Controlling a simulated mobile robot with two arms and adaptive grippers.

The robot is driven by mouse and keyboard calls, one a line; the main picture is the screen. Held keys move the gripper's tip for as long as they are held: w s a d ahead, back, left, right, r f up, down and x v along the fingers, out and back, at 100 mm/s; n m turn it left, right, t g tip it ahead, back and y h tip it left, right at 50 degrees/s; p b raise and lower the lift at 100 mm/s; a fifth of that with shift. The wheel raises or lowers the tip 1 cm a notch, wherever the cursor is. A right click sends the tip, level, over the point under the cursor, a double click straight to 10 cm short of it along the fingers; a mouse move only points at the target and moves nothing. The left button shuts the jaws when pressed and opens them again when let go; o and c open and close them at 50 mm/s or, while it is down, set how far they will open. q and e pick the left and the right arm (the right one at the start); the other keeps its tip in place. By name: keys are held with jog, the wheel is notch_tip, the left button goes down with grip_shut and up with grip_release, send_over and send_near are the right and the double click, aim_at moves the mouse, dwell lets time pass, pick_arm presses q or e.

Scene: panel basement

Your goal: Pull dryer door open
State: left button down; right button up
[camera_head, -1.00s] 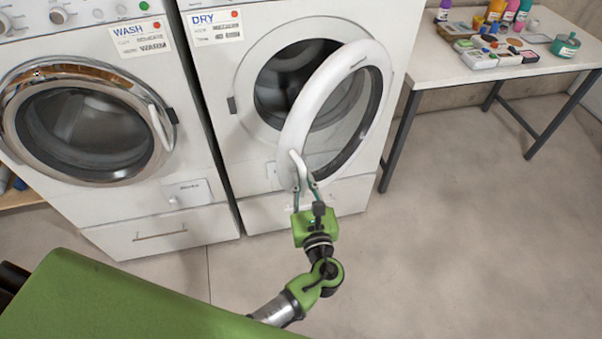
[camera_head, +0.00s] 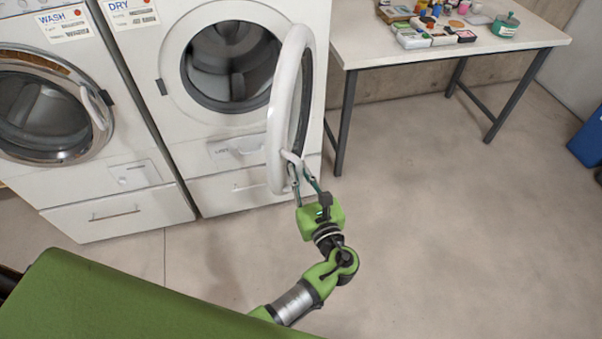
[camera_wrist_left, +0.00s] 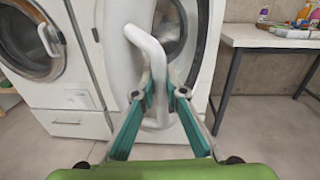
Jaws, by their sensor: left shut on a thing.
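The dryer (camera_head: 190,110) is the white machine with the DRY label. Its round white door (camera_head: 288,90) stands swung well out on its right side, seen nearly edge-on in the head view. The dark drum opening (camera_head: 232,65) is exposed. My left gripper (camera_head: 299,172) is shut on the white door handle (camera_head: 291,158) at the door's lower edge. In the left wrist view the handle (camera_wrist_left: 148,45) runs down between the two fingers (camera_wrist_left: 161,92). My right gripper is not in view.
The washer (camera_head: 75,150) stands left of the dryer, its round door closed. A white table (camera_head: 450,50) with paints and bottles is at the right, its near leg (camera_head: 346,125) close to the door. A blue bin (camera_head: 590,140) is at the far right. The concrete floor (camera_head: 430,230) is clear.

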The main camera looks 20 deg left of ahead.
pick_arm(q)
jog(key=shift+w+r, duration=0.15)
jog(key=shift+r, duration=0.1)
jog(key=c, duration=2.1)
grip_release()
jog(key=shift+o, duration=0.3)
jog(key=shift+w+f, duration=0.1)
jog(key=shift+f, duration=0.05)
jog(key=v, duration=0.7)
jog(key=shift+s, duration=0.25)
jog(key=shift+d, duration=0.1)
